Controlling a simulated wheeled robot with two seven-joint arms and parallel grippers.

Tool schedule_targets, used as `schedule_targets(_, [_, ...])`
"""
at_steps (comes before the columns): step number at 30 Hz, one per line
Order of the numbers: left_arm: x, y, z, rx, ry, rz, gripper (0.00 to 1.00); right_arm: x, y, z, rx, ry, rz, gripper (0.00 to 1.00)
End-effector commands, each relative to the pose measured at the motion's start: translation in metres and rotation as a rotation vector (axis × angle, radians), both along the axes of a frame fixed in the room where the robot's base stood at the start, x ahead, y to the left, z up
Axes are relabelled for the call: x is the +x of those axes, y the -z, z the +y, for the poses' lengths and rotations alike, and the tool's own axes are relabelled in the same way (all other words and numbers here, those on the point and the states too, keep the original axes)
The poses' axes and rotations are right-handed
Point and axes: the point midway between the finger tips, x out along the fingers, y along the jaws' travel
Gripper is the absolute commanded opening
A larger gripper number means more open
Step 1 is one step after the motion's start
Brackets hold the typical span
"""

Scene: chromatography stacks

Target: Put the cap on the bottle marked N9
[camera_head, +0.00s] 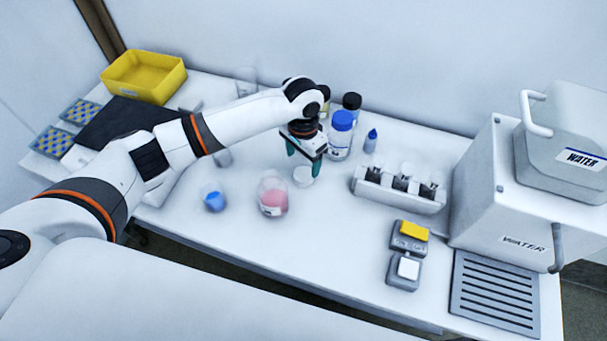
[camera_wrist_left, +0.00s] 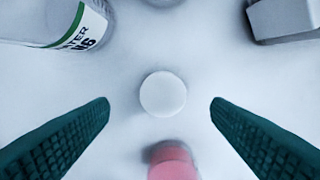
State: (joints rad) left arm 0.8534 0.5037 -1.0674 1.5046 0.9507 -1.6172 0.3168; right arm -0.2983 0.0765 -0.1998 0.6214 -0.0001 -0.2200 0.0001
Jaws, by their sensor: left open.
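A small white round cap (camera_head: 303,176) lies flat on the table; it also shows in the left wrist view (camera_wrist_left: 163,95). My left gripper (camera_head: 304,158) is open above it, with its green fingers on either side of the cap and apart from it. A bottle with a blue lid (camera_head: 341,120) stands upright just behind. In the left wrist view, a labelled bottle (camera_wrist_left: 85,25) at the upper left seems to read N6. A rounded vessel with pink liquid (camera_head: 272,195) stands in front of the cap; its label is too small to read. I see no readable N9.
A black-lidded bottle (camera_head: 352,101), a small blue-tipped dropper bottle (camera_head: 371,141) and a white rack (camera_head: 399,200) stand behind and right. A beaker of blue liquid (camera_head: 214,199) is at left. The WATER machine (camera_head: 505,200) fills the right end.

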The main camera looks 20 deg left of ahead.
Motion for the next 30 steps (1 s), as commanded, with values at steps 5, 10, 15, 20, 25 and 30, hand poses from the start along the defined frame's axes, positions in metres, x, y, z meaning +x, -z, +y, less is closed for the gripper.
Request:
schedule_targets(5, [-0.003, 0.020, -0.002, 0.002, 0.000, 0.006, 0.72, 0.000, -0.005, 0.002, 0.003, 0.001, 0.001, 0.68])
schedule_targets(10, [-0.003, 0.044, -0.003, 0.001, 0.000, 0.003, 0.72, -0.001, -0.006, 0.002, 0.002, 0.001, 0.001, 0.68])
schedule_targets(15, [-0.003, 0.052, -0.002, 0.002, 0.000, 0.001, 0.72, -0.001, -0.006, 0.000, 0.000, 0.000, 0.002, 0.68])
schedule_targets(20, [-0.003, 0.052, -0.002, 0.001, 0.000, 0.000, 0.72, -0.002, -0.006, -0.003, -0.004, -0.001, 0.002, 0.68])
schedule_targets(25, [-0.002, 0.052, -0.002, 0.001, 0.000, 0.000, 0.64, -0.002, -0.006, -0.004, -0.006, -0.001, 0.004, 0.68])
schedule_targets(30, [-0.002, 0.052, -0.002, 0.001, 0.000, 0.000, 0.36, -0.002, -0.006, -0.005, -0.006, -0.001, 0.004, 0.68])
